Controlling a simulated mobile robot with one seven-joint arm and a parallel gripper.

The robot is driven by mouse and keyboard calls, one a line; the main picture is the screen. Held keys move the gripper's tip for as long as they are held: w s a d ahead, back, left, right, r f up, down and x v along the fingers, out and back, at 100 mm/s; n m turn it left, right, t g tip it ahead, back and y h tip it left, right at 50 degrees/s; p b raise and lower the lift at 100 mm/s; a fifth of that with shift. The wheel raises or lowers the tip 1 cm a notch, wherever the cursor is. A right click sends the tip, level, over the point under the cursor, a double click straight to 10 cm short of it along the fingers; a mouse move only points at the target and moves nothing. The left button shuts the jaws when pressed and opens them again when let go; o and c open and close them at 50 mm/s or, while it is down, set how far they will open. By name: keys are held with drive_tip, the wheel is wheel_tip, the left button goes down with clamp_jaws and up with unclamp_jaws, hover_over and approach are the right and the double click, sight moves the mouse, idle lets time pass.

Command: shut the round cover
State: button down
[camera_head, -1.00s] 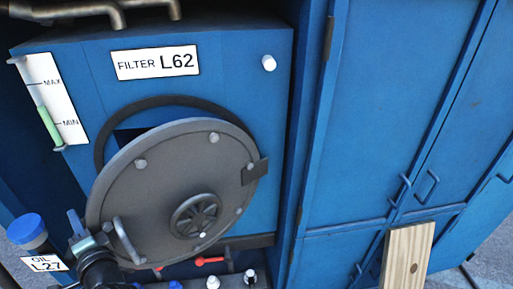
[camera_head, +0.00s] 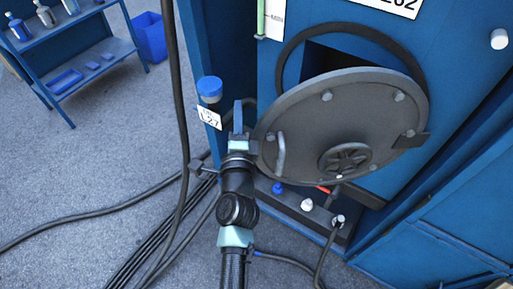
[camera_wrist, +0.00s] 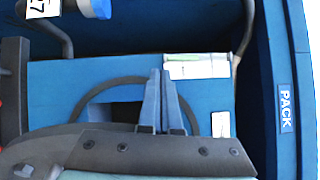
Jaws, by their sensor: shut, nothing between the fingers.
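The round cover (camera_head: 345,115) is a dark grey disc with bolts, a small handwheel and a bar handle (camera_head: 281,155) near its left edge. It stands ajar, hinged at its right side, in front of the blue filter housing (camera_head: 455,65). The dark opening (camera_head: 325,62) and its black ring (camera_head: 285,55) show above the cover. My gripper (camera_head: 238,112) is shut and empty, just left of the cover's left edge in the head view; I cannot tell whether it touches. In the wrist view my gripper's blue fingers (camera_wrist: 161,85) are together, with the ring (camera_wrist: 85,100) beyond.
Black cables (camera_head: 160,215) hang and lie on the floor at left. A ledge with knobs (camera_head: 307,204) lies below the cover. A blue shelf (camera_head: 75,60) stands at far left.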

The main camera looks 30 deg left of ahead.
wheel_tip(320, 180, up, 6)
drive_tip(key=m+t+b, duration=0.1)
drive_tip(key=m+b, duration=0.1)
hover_over(264, 147)
drive_tip(key=s+d, duration=0.2)
drive_tip(key=d, duration=0.1)
drive_tip(key=shift+s, duration=0.2)
drive_tip(key=s+d+f+m+g+b, duration=0.1)
drive_tip(key=s+d+f+m+b, duration=0.2)
drive_tip(key=s+f+m, duration=0.35)
drive_tip(key=s+d+f+m+g+b, duration=0.1)
drive_tip(key=s+d+f+m+b, duration=0.15)
drive_tip(key=s+f+m, duration=0.45)
drive_tip(key=shift+m, duration=0.45)
drive_tip(key=p+x, duration=0.2)
drive_tip(key=x, duration=0.5)
drive_tip(key=p+x, duration=0.1)
drive_tip(key=x, duration=0.7)
drive_tip(key=shift+w+d+f+p, duration=0.15)
drive_tip(key=shift+d+p, duration=0.1)
drive_tip(key=shift+p, duration=0.15)
